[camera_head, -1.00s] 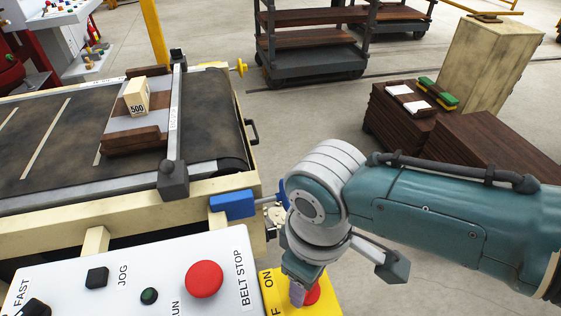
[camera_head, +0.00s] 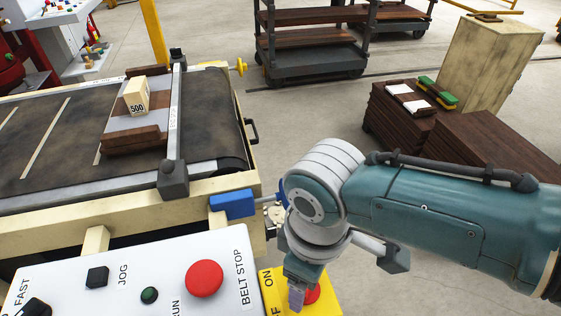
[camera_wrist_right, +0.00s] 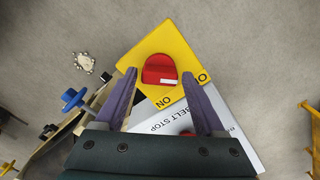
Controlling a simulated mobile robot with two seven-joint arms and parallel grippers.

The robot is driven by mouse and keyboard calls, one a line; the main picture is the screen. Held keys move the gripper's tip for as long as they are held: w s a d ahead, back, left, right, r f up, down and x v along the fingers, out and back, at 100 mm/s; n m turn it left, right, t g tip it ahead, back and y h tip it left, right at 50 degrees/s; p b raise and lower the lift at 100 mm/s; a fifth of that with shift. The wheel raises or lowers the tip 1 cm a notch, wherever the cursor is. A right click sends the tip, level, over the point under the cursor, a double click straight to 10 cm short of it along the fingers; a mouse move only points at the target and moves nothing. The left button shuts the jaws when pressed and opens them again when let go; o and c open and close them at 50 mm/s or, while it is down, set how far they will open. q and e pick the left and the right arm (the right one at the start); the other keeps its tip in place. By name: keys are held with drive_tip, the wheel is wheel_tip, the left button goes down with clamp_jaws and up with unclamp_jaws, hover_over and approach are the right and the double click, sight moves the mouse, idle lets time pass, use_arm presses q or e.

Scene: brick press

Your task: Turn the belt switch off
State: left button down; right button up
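The belt switch is a red rotary knob (camera_wrist_right: 159,69) on a yellow box (camera_wrist_right: 158,38); it is partly hidden in the head view (camera_head: 314,293). A white mark shows on the knob's lower part. ON is printed on the box, and only the start of a second label shows beside my finger. My right gripper (camera_wrist_right: 159,76) is open, with its purple fingers on either side of the knob in the wrist view. Contact with the knob cannot be told. In the head view the right gripper (camera_head: 297,296) points down over the box. My left gripper is not in view.
A white control panel (camera_head: 125,285) with a red belt stop button (camera_head: 204,279) and smaller buttons lies left of the switch box. The conveyor (camera_head: 60,140) stands behind it, carrying a loaded plate and a 500 block (camera_head: 136,96). A blue block (camera_head: 233,204) sits on the conveyor's near corner.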

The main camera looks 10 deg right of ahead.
drive_tip(key=shift+o, duration=0.8)
wheel_tip(320, 180, up, 9)
drive_tip(key=shift+f+p, duration=0.15)
drive_tip(key=shift+p, duration=1.05)
drive_tip(key=shift+r, duration=0.6)
